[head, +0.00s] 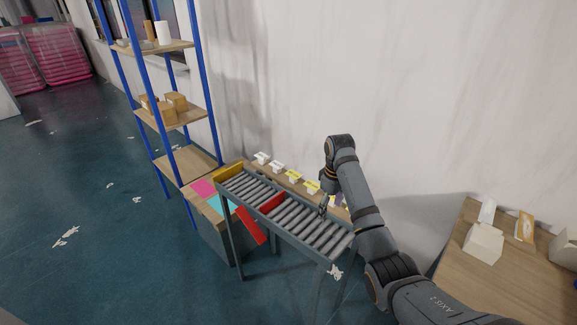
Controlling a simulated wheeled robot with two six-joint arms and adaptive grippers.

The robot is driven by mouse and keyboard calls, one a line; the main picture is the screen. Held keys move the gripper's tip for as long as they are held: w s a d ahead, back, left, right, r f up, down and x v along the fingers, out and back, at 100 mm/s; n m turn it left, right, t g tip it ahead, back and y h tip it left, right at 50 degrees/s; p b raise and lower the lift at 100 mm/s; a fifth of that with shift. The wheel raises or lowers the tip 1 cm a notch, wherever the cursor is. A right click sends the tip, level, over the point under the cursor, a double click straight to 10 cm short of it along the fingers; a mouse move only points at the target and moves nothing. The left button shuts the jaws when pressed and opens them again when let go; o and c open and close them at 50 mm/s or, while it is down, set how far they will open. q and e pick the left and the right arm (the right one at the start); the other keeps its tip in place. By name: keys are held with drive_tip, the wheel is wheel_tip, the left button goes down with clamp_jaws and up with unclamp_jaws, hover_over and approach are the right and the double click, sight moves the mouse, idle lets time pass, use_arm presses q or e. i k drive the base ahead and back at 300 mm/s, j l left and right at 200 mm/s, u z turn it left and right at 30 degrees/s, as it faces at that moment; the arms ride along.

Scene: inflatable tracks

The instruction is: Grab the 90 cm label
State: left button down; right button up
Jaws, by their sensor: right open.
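A row of small label stacks lies on a wooden ledge behind the roller conveyor (290,215). From left to right there are white labels (262,158), more white labels (276,165), yellow labels (293,175), and more yellow labels (312,187). The print is too small to read, so I cannot tell which is the 90 cm label. My right gripper (323,208) is open, pointing down near the right end of the row, above the rollers. My left gripper is out of view.
A blue shelf rack (172,115) with boxes stands at the left. A wooden table (452,245) with a white box (483,243) is at the right. The white wall is close behind.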

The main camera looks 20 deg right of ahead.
sight(294, 174)
drive_tip(key=i, duration=1.1)
